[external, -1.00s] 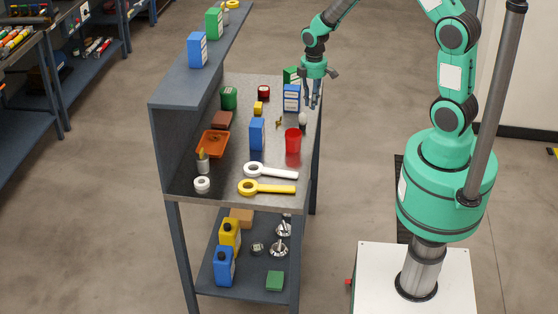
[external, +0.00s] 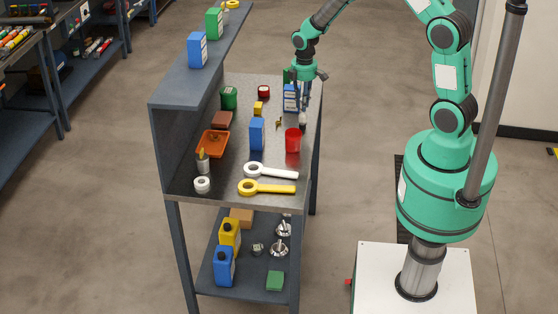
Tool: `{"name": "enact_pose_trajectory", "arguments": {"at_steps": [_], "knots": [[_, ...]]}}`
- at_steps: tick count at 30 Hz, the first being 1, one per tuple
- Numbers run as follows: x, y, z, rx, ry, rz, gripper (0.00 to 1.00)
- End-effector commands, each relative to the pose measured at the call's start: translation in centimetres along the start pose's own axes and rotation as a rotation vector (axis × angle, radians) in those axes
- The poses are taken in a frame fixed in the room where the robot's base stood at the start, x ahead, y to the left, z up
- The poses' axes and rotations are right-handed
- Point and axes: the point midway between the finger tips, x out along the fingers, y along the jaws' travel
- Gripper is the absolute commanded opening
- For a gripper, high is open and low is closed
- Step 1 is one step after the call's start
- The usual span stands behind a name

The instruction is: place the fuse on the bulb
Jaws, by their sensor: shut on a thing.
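My gripper (external: 303,118) points down over the right edge of the worktop, in front of the blue-and-white box (external: 290,98) and behind the red cup (external: 292,141). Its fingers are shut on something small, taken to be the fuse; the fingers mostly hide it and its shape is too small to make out. The bulb, a small pale rounded thing with a dark base, is at the fingertips and mostly hidden behind them. I cannot tell whether the held thing touches it.
A blue box (external: 257,134), a small brass-coloured piece (external: 279,123) and a yellow block (external: 258,108) stand left of my gripper. White (external: 270,171) and yellow (external: 268,187) ring-ended tools lie at the front. A raised shelf (external: 222,50) runs along the left side.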

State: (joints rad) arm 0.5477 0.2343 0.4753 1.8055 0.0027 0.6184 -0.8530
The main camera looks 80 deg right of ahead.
Motion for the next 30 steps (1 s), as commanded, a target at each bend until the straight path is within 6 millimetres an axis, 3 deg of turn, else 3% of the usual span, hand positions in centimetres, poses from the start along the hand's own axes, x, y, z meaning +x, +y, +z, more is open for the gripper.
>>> {"name": "enact_pose_trajectory", "arguments": {"at_steps": [4,18,19,21,30], "knots": [[1.3,0.0,0.0,0.000,-0.001,-0.001,0.01],[1.7,0.0,0.0,0.000,0.000,0.000,0.01],[1.6,0.0,0.0,0.000,0.000,0.000,0.25],[1.6,0.0,0.0,0.000,0.000,0.000,0.38],[1.6,0.0,0.0,0.000,0.000,0.000,0.38]]}}
